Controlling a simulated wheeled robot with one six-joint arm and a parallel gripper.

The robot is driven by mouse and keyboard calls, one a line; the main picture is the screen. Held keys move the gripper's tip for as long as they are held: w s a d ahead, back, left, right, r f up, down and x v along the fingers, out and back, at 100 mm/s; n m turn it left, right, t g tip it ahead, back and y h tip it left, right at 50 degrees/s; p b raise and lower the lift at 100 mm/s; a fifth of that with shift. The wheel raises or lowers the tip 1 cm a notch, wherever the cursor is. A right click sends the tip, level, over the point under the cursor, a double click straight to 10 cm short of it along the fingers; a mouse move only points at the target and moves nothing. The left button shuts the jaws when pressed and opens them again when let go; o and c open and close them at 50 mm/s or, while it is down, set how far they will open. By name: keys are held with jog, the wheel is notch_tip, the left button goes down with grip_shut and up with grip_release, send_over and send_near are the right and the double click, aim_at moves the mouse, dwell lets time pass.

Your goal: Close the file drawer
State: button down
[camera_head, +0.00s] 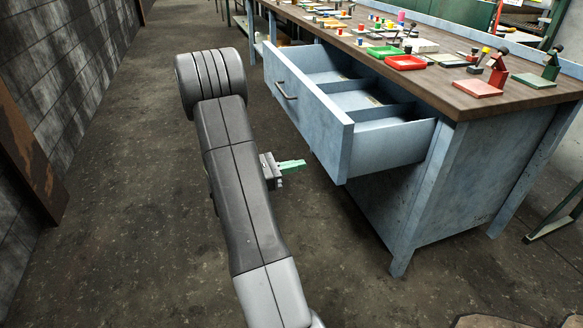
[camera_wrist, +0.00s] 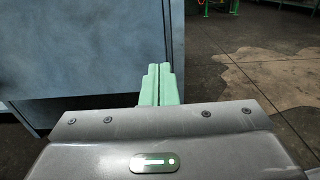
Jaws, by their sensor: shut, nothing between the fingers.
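The file drawer (camera_head: 310,112) is a blue-grey drawer pulled well out of the workbench, with a dark bar handle (camera_head: 285,90) on its front. Its inside shows divided, empty-looking compartments. My gripper (camera_head: 303,163) has green fingers and is shut with nothing between them. In the head view it sits in front of the drawer, near the lower part of its front and apart from the handle. In the wrist view the two green fingertips (camera_wrist: 159,70) lie together in front of the blue-grey drawer front (camera_wrist: 90,50), close to its right edge. Whether they touch it I cannot tell.
The workbench (camera_head: 450,85) has a wooden top with red and green trays (camera_head: 405,62), stamps and small coloured pieces. Its leg (camera_head: 404,255) stands below right of the drawer. A grey block wall (camera_head: 65,70) is at left. The floor (camera_head: 130,230) between is clear.

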aim_at(419, 139)
jog(key=b+x, duration=0.2)
jog(key=x, duration=0.8)
jog(key=shift+d, duration=0.1)
jog(key=shift+d, duration=0.1)
jog(key=x, duration=1.5)
jog(key=b+x, duration=0.1)
jog(key=x, duration=1.4)
jog(key=shift+d+f, duration=0.2)
jog(key=shift+w+d, duration=0.25)
jog(key=shift+d, duration=0.3)
jog(key=shift+r, duration=0.25)
jog(key=shift+d+r, duration=0.1)
